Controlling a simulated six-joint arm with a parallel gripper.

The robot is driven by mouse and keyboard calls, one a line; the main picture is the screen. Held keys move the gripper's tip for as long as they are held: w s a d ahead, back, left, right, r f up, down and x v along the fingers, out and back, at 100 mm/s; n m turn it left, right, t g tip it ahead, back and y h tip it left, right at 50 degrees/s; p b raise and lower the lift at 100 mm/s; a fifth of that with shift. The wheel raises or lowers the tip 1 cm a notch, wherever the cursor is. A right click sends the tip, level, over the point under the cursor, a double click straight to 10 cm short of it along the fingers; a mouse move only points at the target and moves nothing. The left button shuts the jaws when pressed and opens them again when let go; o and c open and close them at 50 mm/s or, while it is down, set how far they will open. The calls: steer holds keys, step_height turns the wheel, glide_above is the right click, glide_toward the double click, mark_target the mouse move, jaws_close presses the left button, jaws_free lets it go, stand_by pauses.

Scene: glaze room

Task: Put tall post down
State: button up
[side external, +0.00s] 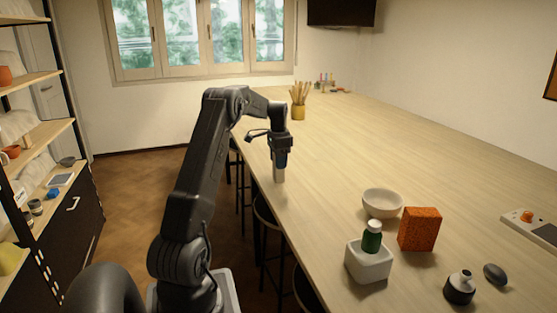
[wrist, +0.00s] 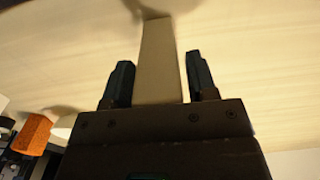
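The tall post (side external: 279,174) is a pale beige upright block below my gripper (side external: 280,162), near the table's left edge in the side view. In the wrist view the post (wrist: 159,62) lies between the two dark fingers of my gripper (wrist: 160,77).
On the long wooden table (side external: 400,150) are a bowl (side external: 382,204), an orange block (side external: 419,229), a white container (side external: 368,265) with a green bottle (side external: 372,238), a dark bottle (side external: 460,288) and a yellow brush pot (side external: 298,112). The tabletop right of the post is clear.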

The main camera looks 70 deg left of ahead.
steer(key=shift+o, duration=0.9)
step_height(320, 180, up, 12)
steer(key=shift+r, duration=0.1)
steer(key=w+d+r+t+y, duration=0.15)
steer(key=d+r, duration=0.25)
steer(key=d, duration=0.9)
steer(key=w+d+r+t, duration=0.1)
steer(key=w+d+r, duration=0.15)
steer(key=d, duration=0.95)
steer(key=s+d+t, duration=0.1)
steer(key=s+d, duration=0.2)
steer(key=d, duration=0.4)
steer(key=s+d, duration=0.4)
steer(key=d, duration=0.3)
steer(key=s+d+f+t+h, duration=0.1)
steer(key=s+d+f+t, duration=0.1)
steer(key=s+d+f, duration=0.5)
steer(key=s+d, duration=0.2)
steer(key=shift+s+d, duration=0.2)
steer(key=shift+s, duration=0.15)
